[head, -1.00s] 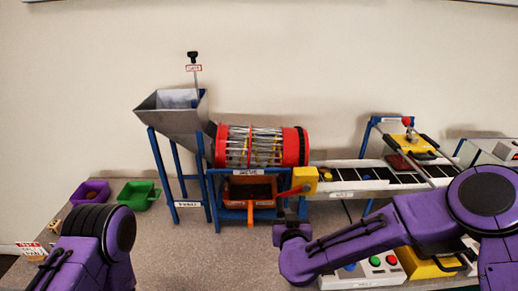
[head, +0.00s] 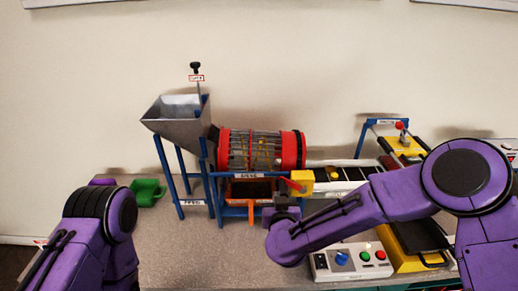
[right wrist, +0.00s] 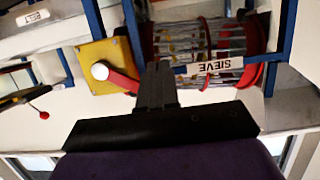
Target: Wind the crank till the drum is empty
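The sieve drum (head: 292,149) has red end rings and clear barred sides; some yellow pieces show inside. It also shows in the right wrist view (right wrist: 262,38), upside down. My right gripper (head: 286,202) is below the drum's right end. My left forearm shows at lower left; its gripper is out of view.
A grey hopper (head: 178,122) on blue legs feeds the drum from the left. An orange-framed tray (head: 250,203) sits below. A conveyor (head: 358,174) runs right. A button box (head: 343,261) and a yellow bin (head: 414,264) are in front. A green tray (head: 147,192) is left.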

